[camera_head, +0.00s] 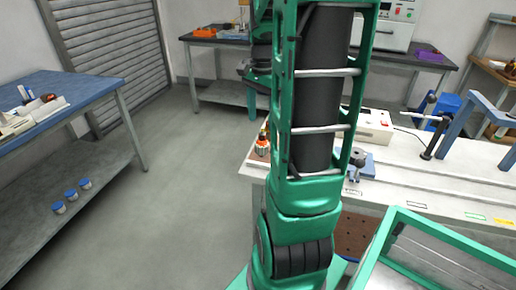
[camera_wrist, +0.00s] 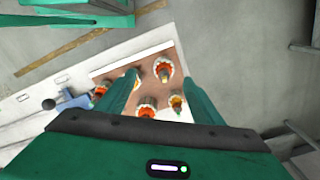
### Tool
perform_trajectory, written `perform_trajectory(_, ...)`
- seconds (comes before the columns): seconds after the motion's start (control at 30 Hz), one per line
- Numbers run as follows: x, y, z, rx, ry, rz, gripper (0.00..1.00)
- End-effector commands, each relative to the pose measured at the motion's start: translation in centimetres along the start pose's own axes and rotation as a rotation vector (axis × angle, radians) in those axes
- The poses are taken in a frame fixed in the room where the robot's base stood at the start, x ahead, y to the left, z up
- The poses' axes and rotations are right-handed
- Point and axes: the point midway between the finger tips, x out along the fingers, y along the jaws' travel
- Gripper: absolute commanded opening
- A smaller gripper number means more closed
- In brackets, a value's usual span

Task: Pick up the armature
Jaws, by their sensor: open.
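Several armatures with orange-and-white bodies and metal shafts stand on a brown board (camera_wrist: 124,74) in the wrist view. One armature (camera_wrist: 147,108) is near the middle, another armature (camera_wrist: 163,71) is farther up, and one (camera_wrist: 177,101) is by the right finger. My gripper (camera_wrist: 161,84) is open and empty, its two green fingers spread above the board with armatures showing between them. I cannot tell its exact height. In the head view an armature (camera_head: 262,144) shows at the left end of the white bench, partly hidden by my green arm.
The white bench (camera_head: 455,180) carries a grey-blue fixture (camera_head: 358,164) and a white box (camera_head: 374,126). A blue table (camera_head: 75,88) with parts stands at left. A green-framed clear panel (camera_head: 440,255) is at lower right. The floor between the tables is clear.

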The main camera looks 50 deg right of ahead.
Motion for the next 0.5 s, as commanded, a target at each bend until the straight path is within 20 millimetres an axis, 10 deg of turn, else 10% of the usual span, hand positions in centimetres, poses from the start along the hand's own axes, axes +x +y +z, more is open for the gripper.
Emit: perform_trajectory(0.5,5.3,-1.1,-1.2,0.096,-0.007,-0.002,0.61)
